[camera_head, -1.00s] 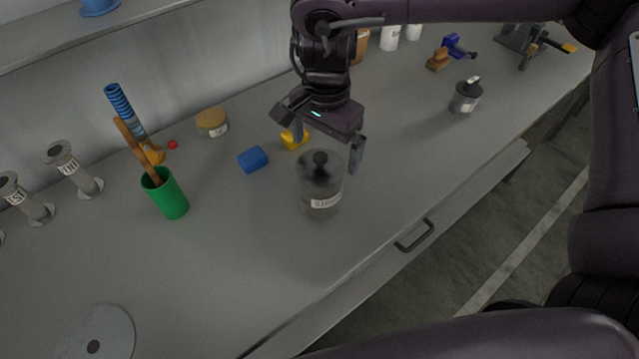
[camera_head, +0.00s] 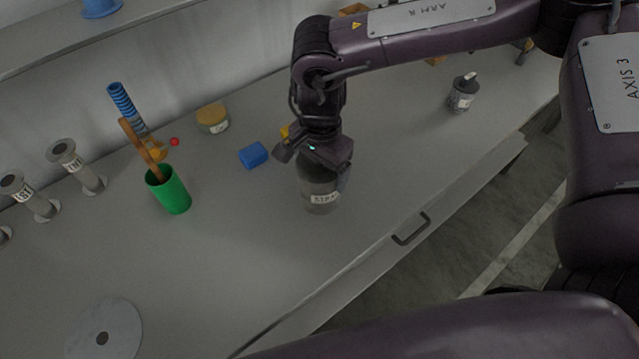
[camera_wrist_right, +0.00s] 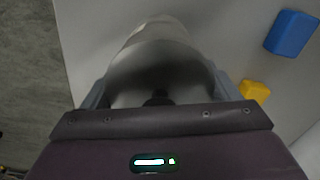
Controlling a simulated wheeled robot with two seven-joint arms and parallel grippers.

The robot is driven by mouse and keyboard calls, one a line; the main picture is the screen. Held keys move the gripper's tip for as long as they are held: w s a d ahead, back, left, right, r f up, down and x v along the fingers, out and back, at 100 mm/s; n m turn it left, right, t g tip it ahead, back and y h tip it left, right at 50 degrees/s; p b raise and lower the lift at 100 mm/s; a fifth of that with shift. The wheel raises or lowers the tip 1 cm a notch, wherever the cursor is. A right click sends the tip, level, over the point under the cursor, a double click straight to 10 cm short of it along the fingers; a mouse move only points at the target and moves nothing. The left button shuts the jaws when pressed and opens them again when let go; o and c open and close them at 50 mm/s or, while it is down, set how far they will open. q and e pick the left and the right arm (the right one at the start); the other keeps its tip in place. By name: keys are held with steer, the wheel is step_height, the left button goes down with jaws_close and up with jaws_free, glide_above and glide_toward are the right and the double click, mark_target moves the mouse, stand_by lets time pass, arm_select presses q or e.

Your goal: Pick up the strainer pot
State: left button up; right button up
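The strainer pot (camera_head: 318,190) is a grey, rounded vessel on the bench, with a white label reading roughly "STRAI". It stands upright under my right gripper (camera_head: 312,160), which hides its top and dark knob in the head view. In the right wrist view the pot (camera_wrist_right: 160,65) fills the space between the two fingers of the right gripper (camera_wrist_right: 160,95), one finger on each side. The gripper is spread wide; I cannot tell whether the fingers touch the pot's sides. My left gripper is not in view.
A blue block (camera_head: 253,155) and a partly hidden yellow piece (camera_head: 285,132) lie close behind the pot. A green cup (camera_head: 168,190) with tools stands left. A small labelled pot (camera_head: 463,92) stands to the right. The bench in front is clear up to its edge and handle (camera_head: 411,228).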

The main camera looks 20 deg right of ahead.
steer(key=c, duration=0.7)
